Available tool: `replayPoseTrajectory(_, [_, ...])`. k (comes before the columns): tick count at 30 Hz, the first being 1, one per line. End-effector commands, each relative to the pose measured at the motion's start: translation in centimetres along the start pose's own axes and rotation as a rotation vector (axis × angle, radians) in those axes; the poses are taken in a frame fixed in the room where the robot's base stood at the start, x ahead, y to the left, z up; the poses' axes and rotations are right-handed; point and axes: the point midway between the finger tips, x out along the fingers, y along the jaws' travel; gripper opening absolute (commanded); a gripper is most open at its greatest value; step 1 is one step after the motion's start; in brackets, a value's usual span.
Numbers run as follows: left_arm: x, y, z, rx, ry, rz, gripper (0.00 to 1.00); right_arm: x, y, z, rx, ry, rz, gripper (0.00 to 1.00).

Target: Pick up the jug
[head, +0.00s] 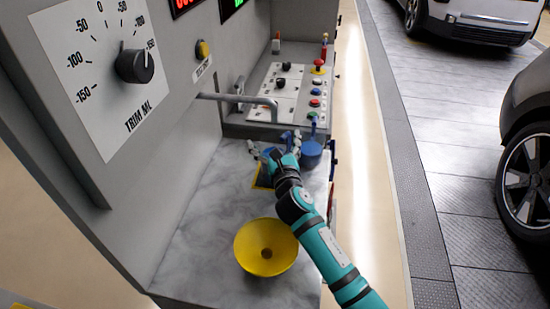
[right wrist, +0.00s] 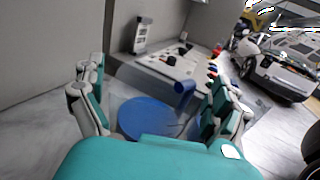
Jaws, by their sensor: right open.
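The blue jug (head: 311,153) stands on the grey marbled counter, partly hidden behind my right gripper (head: 272,145). Blue also shows on the left side of that gripper; I cannot tell whether it is the same jug. In the right wrist view a round blue shape (right wrist: 145,118) lies between and beyond the spread fingers, with an upright blue cylinder (right wrist: 184,93) at its right. My right gripper (right wrist: 158,100) is open, with no clear contact on the blue parts. My left gripper is not in view.
A bent grey pipe (head: 240,99) sticks out above the counter. A button panel (head: 290,92) stands behind. A dial panel (head: 100,60) rises at left. The marbled counter (head: 205,225) is clear left of the funnel.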

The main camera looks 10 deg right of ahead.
Motion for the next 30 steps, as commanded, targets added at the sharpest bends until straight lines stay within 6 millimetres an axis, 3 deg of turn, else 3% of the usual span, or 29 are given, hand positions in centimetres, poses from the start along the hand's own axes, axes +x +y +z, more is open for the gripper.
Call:
replayPoseTrajectory(2, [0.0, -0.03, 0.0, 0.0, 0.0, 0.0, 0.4, -0.02, -0.02, -0.01, 0.0, 0.0, 0.0, 0.97])
replayPoseTrajectory(20, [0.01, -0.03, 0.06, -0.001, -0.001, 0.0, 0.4, -0.06, -0.02, -0.04, 0.0, 0.001, 0.0, 0.19])
replayPoseTrajectory(30, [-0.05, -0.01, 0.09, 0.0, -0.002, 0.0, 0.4, -0.02, -0.05, 0.49, -0.001, -0.004, 0.0, 0.17])
